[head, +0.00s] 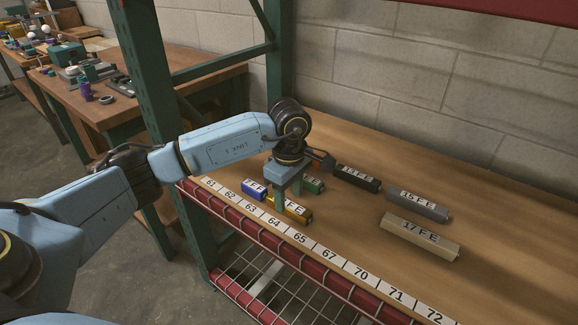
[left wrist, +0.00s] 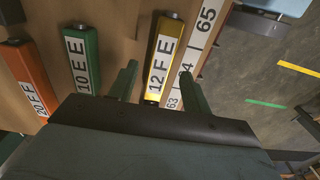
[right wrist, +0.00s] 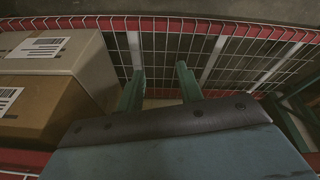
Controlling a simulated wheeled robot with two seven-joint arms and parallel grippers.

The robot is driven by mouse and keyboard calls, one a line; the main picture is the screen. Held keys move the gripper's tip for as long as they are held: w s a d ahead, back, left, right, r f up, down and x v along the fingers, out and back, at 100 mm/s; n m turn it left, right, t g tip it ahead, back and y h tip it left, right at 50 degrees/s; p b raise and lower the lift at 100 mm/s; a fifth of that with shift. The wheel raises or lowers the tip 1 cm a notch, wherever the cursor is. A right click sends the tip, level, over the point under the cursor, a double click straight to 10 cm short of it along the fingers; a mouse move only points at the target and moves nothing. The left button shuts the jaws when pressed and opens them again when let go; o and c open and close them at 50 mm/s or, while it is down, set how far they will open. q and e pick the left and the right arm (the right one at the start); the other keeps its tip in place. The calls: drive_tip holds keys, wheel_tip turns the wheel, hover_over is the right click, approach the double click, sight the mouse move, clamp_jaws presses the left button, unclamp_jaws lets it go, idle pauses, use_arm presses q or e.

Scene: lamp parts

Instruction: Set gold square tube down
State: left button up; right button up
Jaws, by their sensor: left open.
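My right gripper (right wrist: 159,72) is open and empty over a wire rack in the right wrist view.
A blue tube (head: 253,188) lies just left of the gold one, and a green tube (head: 314,185) behind it. Black (head: 357,178), grey (head: 417,206) and beige (head: 420,236) tubes lie further right. A green post (head: 155,90) stands left. Boxes (right wrist: 55,80) sit by my right gripper.

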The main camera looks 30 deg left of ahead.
sight(289, 204)
use_arm(q)
wheel_tip(289, 204, up, 9)
drive_tip(key=p, duration=0.2)
use_arm(e)
wheel_tip(289, 204, down, 6)
drive_tip(key=s+d, duration=0.1)
drive_tip(key=d, duration=0.1)
drive_tip(key=shift+d+h, duration=0.3)
drive_tip(key=shift+d, duration=0.1)
